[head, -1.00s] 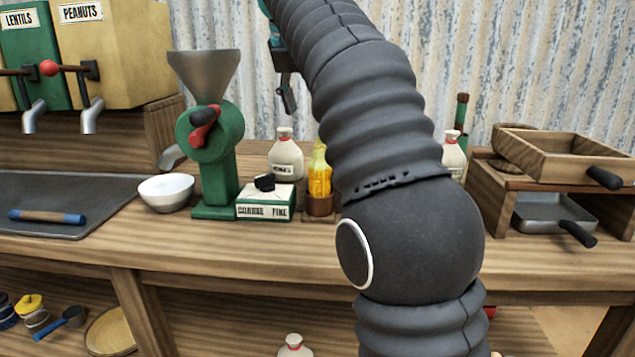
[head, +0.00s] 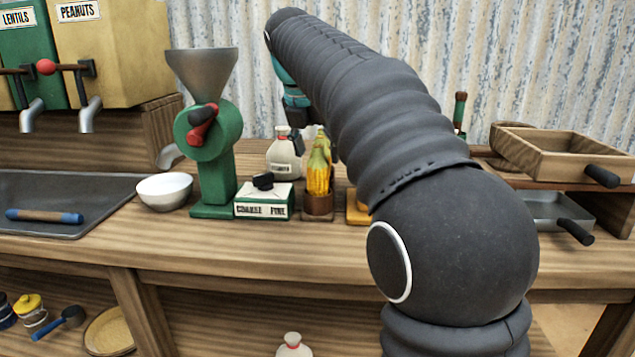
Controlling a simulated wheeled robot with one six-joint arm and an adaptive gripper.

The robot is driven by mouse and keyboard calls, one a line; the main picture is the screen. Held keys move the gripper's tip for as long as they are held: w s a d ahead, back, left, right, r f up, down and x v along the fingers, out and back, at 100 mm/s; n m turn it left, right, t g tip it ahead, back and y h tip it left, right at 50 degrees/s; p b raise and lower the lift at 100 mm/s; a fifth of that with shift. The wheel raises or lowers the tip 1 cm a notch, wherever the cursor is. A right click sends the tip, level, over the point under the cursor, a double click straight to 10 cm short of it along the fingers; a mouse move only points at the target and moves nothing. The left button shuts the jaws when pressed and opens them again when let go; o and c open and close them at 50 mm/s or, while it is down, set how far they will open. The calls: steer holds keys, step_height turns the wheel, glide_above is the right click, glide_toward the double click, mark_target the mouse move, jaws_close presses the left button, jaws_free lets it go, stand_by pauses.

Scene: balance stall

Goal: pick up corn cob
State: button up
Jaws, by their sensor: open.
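The corn cob (head: 319,176) is yellow with a green husk at its top. It stands upright in a small brown holder (head: 318,204) on the wooden counter, right of the green and white box. My gripper (head: 297,140) is behind and just above left of the cob, in front of the white bottle's top. One dark finger shows there; the rest is hidden behind the cob and my arm. The gripper is open, and the cob stands in its holder. I cannot tell whether a finger touches it.
A green grinder (head: 212,140), a white bowl (head: 165,191) and the coarse/fine box (head: 264,201) stand left of the cob. A white bottle (head: 284,160) is behind. A yellow-orange item (head: 357,210) is partly hidden by my arm. Wooden trays (head: 560,155) stand at right. The counter's front strip is clear.

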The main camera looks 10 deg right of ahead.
mark_target(319, 160)
steer(key=shift+x, duration=1.65)
steer(key=c, duration=1.3)
steer(key=shift+o, duration=0.2)
steer(key=shift+r, duration=3.25)
steer(key=shift+s+a+r, duration=0.15)
steer(key=shift+r, duration=0.1)
steer(key=s+a+b, duration=0.1)
steer(key=s+a, duration=1)
steer(key=s, duration=0.2)
steer(key=shift+s+a+b, duration=0.25)
steer(key=shift+b, duration=0.05)
